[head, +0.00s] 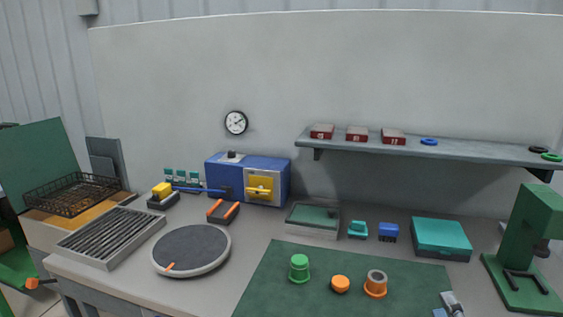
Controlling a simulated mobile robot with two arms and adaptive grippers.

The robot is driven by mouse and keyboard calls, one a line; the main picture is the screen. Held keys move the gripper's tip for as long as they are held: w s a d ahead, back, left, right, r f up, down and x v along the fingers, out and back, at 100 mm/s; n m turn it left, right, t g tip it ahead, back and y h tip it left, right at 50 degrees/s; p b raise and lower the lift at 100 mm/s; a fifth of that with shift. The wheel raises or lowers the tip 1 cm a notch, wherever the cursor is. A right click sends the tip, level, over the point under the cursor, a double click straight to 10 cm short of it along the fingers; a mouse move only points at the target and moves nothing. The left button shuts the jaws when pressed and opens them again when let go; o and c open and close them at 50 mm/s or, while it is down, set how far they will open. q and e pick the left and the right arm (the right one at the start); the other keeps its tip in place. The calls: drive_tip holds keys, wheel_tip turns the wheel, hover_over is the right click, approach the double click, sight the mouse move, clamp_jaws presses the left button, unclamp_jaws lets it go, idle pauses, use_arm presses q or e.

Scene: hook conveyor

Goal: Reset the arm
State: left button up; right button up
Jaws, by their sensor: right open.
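My right gripper (450,304) shows at the bottom edge, right of centre, over the right part of the green mat (290,262). Only its tip end is in view; it is open and I see nothing between its fingers. The rest of my right arm is below the frame. My left gripper and arm are not in view. On the mat, to the left of the gripper and apart from it, stand a green cup-shaped part (299,268), a low orange part (340,284) and an orange part with a grey top (376,283).
A green press (528,240) stands at the right. Behind the mat are a teal box (441,237), a blue block (388,232) and a glass-topped tray (313,219). A round turntable (191,249) and a slatted rack (110,237) fill the left. A shelf (430,149) overhangs the back.

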drive_tip(key=s+d+f+m+g+h, duration=0.25)
drive_tip(key=f+m+g, duration=0.25)
drive_tip(key=f+m, duration=0.25)
drive_tip(key=s+d+f+m+g+h, duration=0.2)
drive_tip(key=s+f+m+g+h, duration=0.15)
drive_tip(key=f+m, duration=0.4)
drive_tip(key=s+a+f+m+g+y, duration=0.3)
drive_tip(key=s+a+f+g+y, duration=0.3)
drive_tip(key=s+a+f+g, duration=0.5)
wheel_tip(320, 180, down, 25)
drive_tip(key=s+a+t, duration=0.1)
drive_tip(key=s, duration=0.2)
drive_tip(key=s+d+f+g, duration=0.1)
drive_tip(key=s+d+f, duration=0.1)
drive_tip(key=s+f, duration=1.5)
drive_tip(key=shift+d+f, duration=0.35)
drive_tip(key=shift+f, duration=0.1)
